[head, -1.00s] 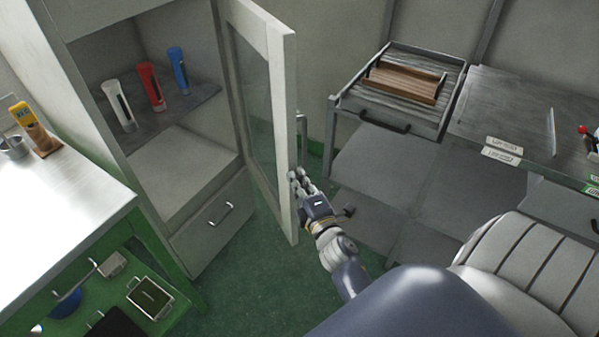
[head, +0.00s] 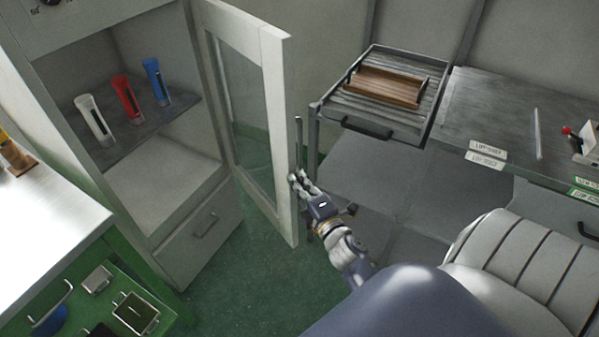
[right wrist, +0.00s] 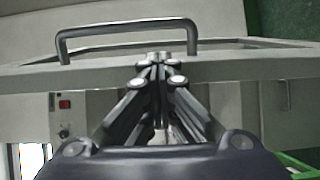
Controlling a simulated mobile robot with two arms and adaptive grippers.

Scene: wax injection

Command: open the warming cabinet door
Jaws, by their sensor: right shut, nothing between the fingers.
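The warming cabinet (head: 190,255) stands at the left in the head view, with its glass-paned door (head: 280,140) swung wide open to the right. The door's bar handle (head: 299,145) is on its outer face; it also shows in the right wrist view (right wrist: 125,27). My right gripper (head: 296,178) is shut and empty, its fingertips close to the door frame just below the handle. In the right wrist view the shut fingertips (right wrist: 163,58) lie at the door's edge; I cannot tell whether they touch it. My left gripper is out of view.
White, red (head: 127,98) and blue tubes stand on the cabinet shelf. A white-topped bench (head: 50,220) is at the left. At the right, a slatted tray (head: 350,112) holds a wooden piece beside a dark worktop (head: 500,110). Green floor (head: 240,290) lies below the door.

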